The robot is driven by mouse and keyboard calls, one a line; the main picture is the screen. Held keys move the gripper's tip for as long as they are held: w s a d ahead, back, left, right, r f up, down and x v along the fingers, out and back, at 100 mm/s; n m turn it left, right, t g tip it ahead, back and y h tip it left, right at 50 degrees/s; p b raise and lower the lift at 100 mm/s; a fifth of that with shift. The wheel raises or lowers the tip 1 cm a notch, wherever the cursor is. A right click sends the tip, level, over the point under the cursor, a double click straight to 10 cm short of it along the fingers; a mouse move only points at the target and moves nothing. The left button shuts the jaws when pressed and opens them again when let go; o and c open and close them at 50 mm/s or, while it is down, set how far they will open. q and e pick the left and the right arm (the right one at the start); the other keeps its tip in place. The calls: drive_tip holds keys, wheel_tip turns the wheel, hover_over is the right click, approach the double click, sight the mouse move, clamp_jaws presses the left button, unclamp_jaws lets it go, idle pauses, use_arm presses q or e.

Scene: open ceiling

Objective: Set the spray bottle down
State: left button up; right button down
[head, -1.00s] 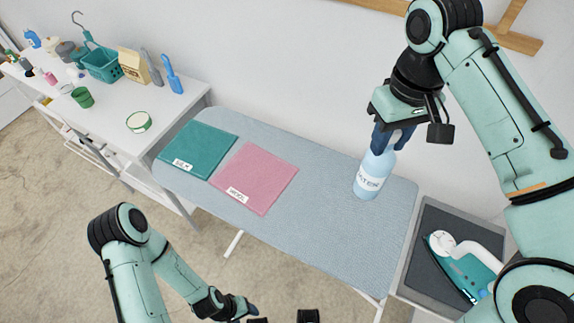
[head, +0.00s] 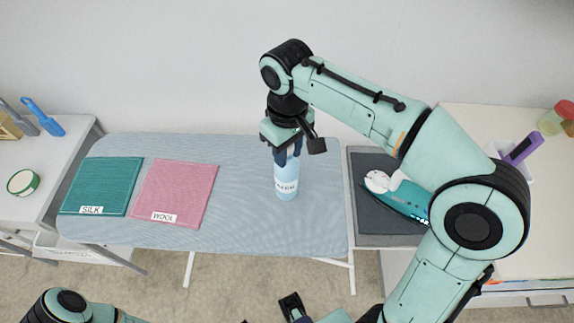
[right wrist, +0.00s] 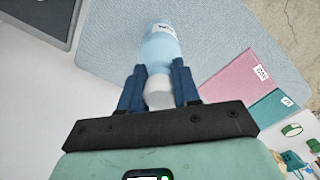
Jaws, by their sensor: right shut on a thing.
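The light blue spray bottle (head: 287,184) with a white label is upright at the right part of the grey-blue ironing board (head: 245,225). Its base appears to be at the board surface, but I cannot tell for sure that it touches. My right gripper (head: 287,154) is above it, shut on its top, with dark blue fingers on both sides. In the right wrist view, the bottle (right wrist: 160,48) extends away from between the fingers (right wrist: 158,88), its pale top between them.
A teal SILK mat (head: 102,183) and a pink WOOL mat (head: 178,190) lie on the board's left half. A teal iron (head: 403,203) rests on a dark pad (head: 372,224) to the right. Side tables stand at both ends. Bare board surrounds the bottle.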

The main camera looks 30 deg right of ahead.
sight(288, 165)
drive_tip(key=shift+f+b, duration=0.45)
drive_tip(key=shift+f, duration=2)
drive_tip(key=c, duration=0.8)
unclamp_jaws()
wheel_tip(288, 165, up, 11)
drive_tip(key=p, duration=0.2)
drive_tip(key=shift+p, duration=0.4)
drive_tip(key=shift+r, duration=0.6)
